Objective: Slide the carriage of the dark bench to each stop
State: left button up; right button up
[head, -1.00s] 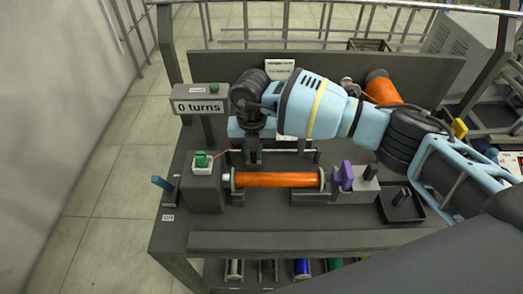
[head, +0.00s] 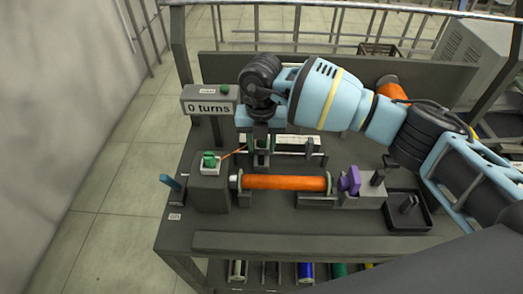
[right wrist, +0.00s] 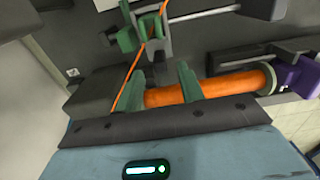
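The dark bench (head: 330,220) carries an orange bobbin (head: 285,182) lying along its middle, also large in the right wrist view (right wrist: 205,88). Behind it runs a thin rail (right wrist: 205,13). The small dark carriage with green parts (right wrist: 126,38) sits on this rail near its left part, with orange thread running through it. In the head view my gripper mostly hides the carriage. My right gripper (head: 261,150) points down above the rail's left part; in the right wrist view its green-tipped fingers (right wrist: 161,90) are apart, with nothing between them, short of the carriage. My left gripper is not in view.
A counter (head: 208,107) reads 0 turns at the left, above a box with a green button (head: 209,161) and a blue handle (head: 171,182). A purple knob (head: 350,181) and dark tray (head: 409,222) stand right.

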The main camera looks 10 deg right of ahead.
jog(key=shift+r, duration=1.9)
